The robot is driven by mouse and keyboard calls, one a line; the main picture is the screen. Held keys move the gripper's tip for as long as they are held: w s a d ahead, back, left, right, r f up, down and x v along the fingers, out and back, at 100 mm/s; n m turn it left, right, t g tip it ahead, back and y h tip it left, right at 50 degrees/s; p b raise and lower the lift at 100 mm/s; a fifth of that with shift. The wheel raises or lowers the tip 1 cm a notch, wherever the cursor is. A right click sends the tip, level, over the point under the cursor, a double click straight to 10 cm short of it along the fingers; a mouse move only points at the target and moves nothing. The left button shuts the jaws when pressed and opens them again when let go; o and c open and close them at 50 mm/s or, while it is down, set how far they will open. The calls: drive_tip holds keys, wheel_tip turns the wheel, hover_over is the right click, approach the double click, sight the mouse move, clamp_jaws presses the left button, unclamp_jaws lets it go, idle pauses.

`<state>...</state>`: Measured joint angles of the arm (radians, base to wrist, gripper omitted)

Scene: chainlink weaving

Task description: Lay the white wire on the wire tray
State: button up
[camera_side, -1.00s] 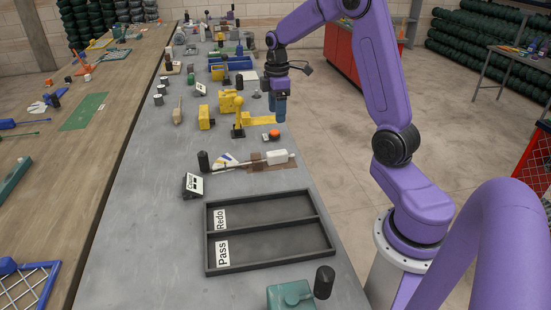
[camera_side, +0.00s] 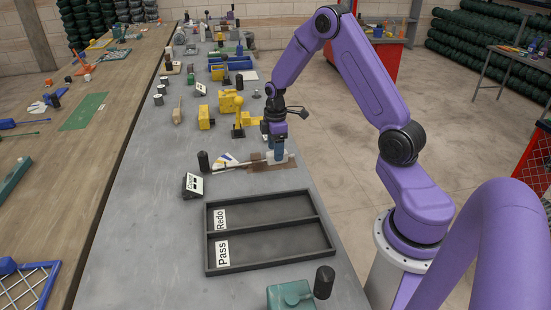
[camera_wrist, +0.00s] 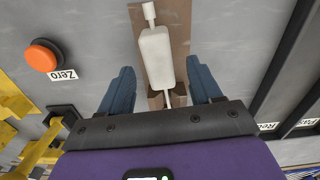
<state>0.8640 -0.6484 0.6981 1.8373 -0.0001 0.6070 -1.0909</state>
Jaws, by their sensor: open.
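A white block with a thin white rod at each end (camera_wrist: 156,55), which I take as the white wire, lies over a brown strip (camera_wrist: 180,25) on the grey bench.
An orange button (camera_wrist: 44,55) with a Zero label and a yellow device (camera_side: 240,122) stand close by. Bare bench (camera_side: 140,220) lies left of the tray.

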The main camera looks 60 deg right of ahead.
drive_tip(key=shift+f, duration=0.85)
clamp_jaws()
drive_tip(key=shift+r, duration=0.1)
